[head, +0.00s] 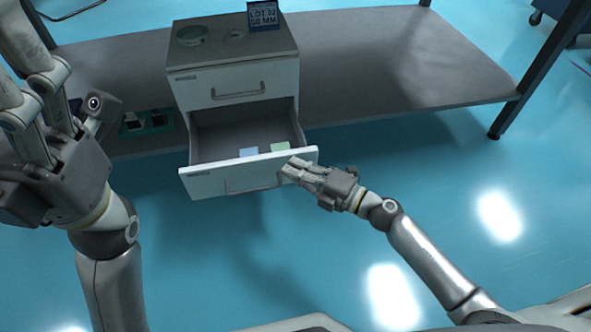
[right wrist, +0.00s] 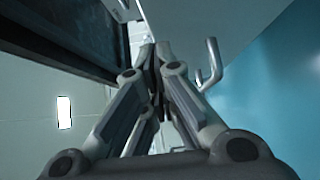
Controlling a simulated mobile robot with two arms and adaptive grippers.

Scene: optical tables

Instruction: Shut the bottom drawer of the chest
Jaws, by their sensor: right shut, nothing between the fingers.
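The chest (head: 235,60) is a grey and white two-drawer unit on a low grey shelf. Its bottom drawer (head: 205,184) is pulled well out, with its front panel and bar handle facing me. The top drawer (head: 240,85) is shut. My right gripper (head: 288,170) is shut and empty, its fingertips at the right end of the bottom drawer's front; I cannot tell whether they touch. In the right wrist view the shut fingers (right wrist: 160,50) lie beside a bar handle (right wrist: 212,65) on a pale panel. My left gripper (head: 30,85) is raised at the left, its fingertips unclear.
A pale blue piece (head: 249,152) and a green piece (head: 280,147) lie in the open drawer. A round dish (head: 191,35) and a dark labelled sign (head: 263,15) sit on the chest top. A dark green tray (head: 148,122) is left of the chest. The floor in front is clear.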

